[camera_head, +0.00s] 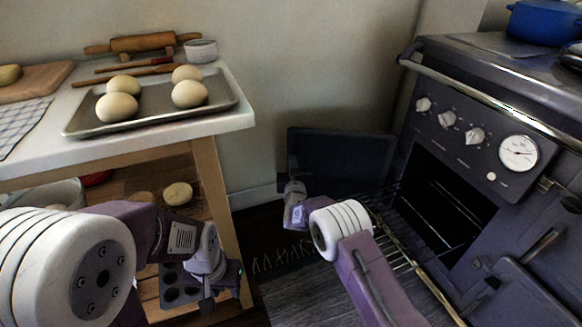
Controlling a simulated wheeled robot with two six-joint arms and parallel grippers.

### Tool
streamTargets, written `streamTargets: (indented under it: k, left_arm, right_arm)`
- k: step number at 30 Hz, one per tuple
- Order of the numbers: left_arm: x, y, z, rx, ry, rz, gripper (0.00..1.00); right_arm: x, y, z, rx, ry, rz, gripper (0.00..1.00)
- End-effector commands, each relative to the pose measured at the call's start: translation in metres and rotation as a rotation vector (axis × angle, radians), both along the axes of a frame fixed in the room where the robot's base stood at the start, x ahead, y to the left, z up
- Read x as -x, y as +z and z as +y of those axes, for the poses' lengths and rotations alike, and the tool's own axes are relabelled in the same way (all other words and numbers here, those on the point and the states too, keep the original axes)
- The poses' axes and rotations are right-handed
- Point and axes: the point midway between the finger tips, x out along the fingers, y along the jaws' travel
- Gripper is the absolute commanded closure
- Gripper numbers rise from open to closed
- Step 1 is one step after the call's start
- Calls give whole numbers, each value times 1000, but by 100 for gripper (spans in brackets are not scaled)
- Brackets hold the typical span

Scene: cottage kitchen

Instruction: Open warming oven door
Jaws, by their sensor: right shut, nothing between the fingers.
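The dark range cooker (455,105) stands at the right. An oven cavity (445,205) in its front is uncovered, with wire racks inside. A dark flat panel (345,165) stands out to the left of the cavity and looks like its door swung wide open. My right gripper (293,200) is shut and empty by the panel's lower left edge; whether it touches is unclear. A second door (515,295) with a bar handle (540,246) is lower right on the range and looks shut. My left gripper (215,285) hangs beside the table leg, its fingers unclear.
A white-topped table (215,122) at the left holds a tray (232,97) of dough balls and a rolling pin (142,43). A metal rack (400,245) juts out in front of the range. A blue pot (545,22) sits on top. Dark floor lies between table and range.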

Motion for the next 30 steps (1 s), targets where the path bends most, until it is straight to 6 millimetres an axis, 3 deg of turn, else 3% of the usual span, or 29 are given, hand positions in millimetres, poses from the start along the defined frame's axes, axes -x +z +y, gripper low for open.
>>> streamTargets:
  k: [3,12,17,22,23,26,30]
  left_arm:
    - [1,-35,0,0,0,1,64]
    - [1,-87,0,0,0,1,64]
    - [1,-94,0,0,0,0,64]
    - [1,-88,0,0,0,0,64]
    - [1,-83,0,0,0,0,64]
    - [0,-62,0,0,0,0,64]
    - [0,-21,0,0,0,0,64]
  right_arm:
    - [8,-9,2,-1,0,-4,100]
    - [36,-7,3,-1,2,-3,100]
    - [48,-2,4,0,1,-1,100]
    - [48,6,-1,0,-7,-1,100]
    - [46,13,-7,-1,-17,-4,100]
    - [37,64,-35,-23,-62,-46,100]
    - [38,162,-103,-38,-152,-104,100]
